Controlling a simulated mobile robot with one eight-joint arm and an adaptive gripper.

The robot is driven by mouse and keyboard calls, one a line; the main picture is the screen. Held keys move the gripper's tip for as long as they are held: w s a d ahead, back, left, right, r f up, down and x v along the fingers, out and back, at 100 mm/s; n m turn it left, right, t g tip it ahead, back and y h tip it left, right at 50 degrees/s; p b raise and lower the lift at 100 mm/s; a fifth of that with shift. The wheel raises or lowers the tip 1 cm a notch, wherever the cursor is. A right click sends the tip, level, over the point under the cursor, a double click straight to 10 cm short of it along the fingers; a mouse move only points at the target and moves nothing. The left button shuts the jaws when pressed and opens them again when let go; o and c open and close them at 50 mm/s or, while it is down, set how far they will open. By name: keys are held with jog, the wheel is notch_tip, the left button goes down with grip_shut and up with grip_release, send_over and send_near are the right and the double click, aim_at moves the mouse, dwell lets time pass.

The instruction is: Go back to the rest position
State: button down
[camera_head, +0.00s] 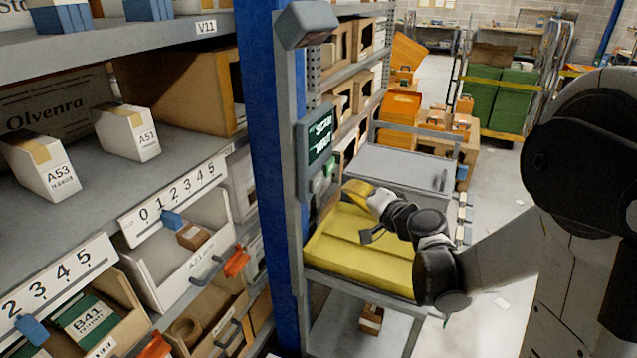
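My arm reaches from the right side of the head view over a yellow tray (345,258) on a grey cart. My gripper (366,230) is at the far end of the arm, over the tray's inside. A dark finger-like part points down and left, and a pale wrist part is above it. The fingertips are small and partly hidden by the wrist, so whether they are apart or closed is unclear. A yellow patch lies right beside the wrist; I cannot tell whether it is the tray's wall or another thing. The visible tray floor looks empty.
A blue rack post (270,150) and a scanner screen (319,138) stand just left of the tray. Shelves with a white bin (175,262) and boxes fill the left. A trolley with green crates (510,100) stands behind. Open floor (500,185) shows beyond my arm.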

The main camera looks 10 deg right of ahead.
jog(key=s+a+n+g+h, duration=0.1)
jog(key=s+a+n+g, duration=0.2)
jog(key=s, duration=0.7)
jog(key=s+a+n+g+h, duration=0.1)
jog(key=s+a+n+g, duration=0.25)
jog(key=s, duration=0.55)
jog(key=s+d+f+n+g+h, duration=0.1)
jog(key=s+d+n+h, duration=0.1)
jog(key=s, duration=0.8)
jog(key=shift+d+f+h, duration=0.35)
jog(key=shift+d+h, duration=0.15)
jog(key=shift+d, duration=0.65)
jog(key=shift+s, duration=0.1)
